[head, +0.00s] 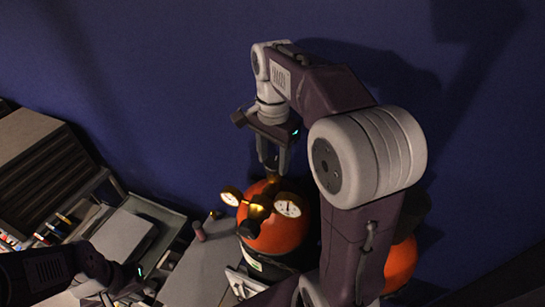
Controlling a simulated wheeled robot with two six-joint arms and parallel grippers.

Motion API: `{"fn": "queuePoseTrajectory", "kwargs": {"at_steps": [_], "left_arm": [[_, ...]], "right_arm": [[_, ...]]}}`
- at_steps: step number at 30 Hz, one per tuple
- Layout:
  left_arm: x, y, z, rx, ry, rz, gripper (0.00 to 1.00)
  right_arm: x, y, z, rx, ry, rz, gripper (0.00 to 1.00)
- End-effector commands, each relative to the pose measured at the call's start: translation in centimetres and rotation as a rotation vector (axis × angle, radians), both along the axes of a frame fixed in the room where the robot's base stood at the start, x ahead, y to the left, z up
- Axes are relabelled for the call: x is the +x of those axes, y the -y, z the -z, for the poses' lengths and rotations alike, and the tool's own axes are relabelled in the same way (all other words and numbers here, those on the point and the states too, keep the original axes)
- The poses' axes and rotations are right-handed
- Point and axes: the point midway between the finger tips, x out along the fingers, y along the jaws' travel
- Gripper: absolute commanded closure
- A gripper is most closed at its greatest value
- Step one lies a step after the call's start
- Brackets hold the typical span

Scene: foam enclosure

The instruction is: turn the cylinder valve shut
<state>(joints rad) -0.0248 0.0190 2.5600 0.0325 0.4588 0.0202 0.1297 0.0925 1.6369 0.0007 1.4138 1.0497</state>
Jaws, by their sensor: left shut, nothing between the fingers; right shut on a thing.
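An orange cylinder (285,236) stands upright below the middle of the head view. Brass fittings and two round gauges sit on its top, one gauge (288,207) facing me and one (230,197) on the left. My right gripper (272,172) points down from above, behind the gauges, and is shut on the cylinder valve at the top. The valve itself is mostly hidden by the fingers and fittings. My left gripper (138,292) is low at the left, shut and empty, well apart from the cylinder.
A second orange cylinder (401,264) stands to the right, partly behind my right arm. A grey-brown drawer unit (35,165) and a tray of small items (165,215) lie to the left. A dark blue wall (150,90) is behind.

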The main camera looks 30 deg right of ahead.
Motion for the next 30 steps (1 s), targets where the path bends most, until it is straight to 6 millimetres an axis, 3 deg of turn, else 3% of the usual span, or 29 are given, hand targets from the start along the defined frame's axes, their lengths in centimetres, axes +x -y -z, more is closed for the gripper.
{"fn": "queuePoseTrajectory", "kwargs": {"at_steps": [12,27,28,30], "left_arm": [[0.0,0.0,-0.46,0.0,0.0,0.0,1.0],[0.0,0.0,-0.47,0.0,0.0,0.0,1.0],[0.0,0.0,-0.47,0.0,0.0,0.0,1.0],[0.0,0.0,-0.47,0.0,0.0,0.0,1.0]], "right_arm": [[0.19,0.26,-0.23,-0.008,0.011,0.156,0.92],[0.16,0.27,-0.17,-0.007,0.009,0.173,0.92],[0.16,0.27,-0.17,-0.007,0.009,0.173,0.49],[0.13,0.24,-0.15,-0.007,0.007,0.173,0.3]]}}
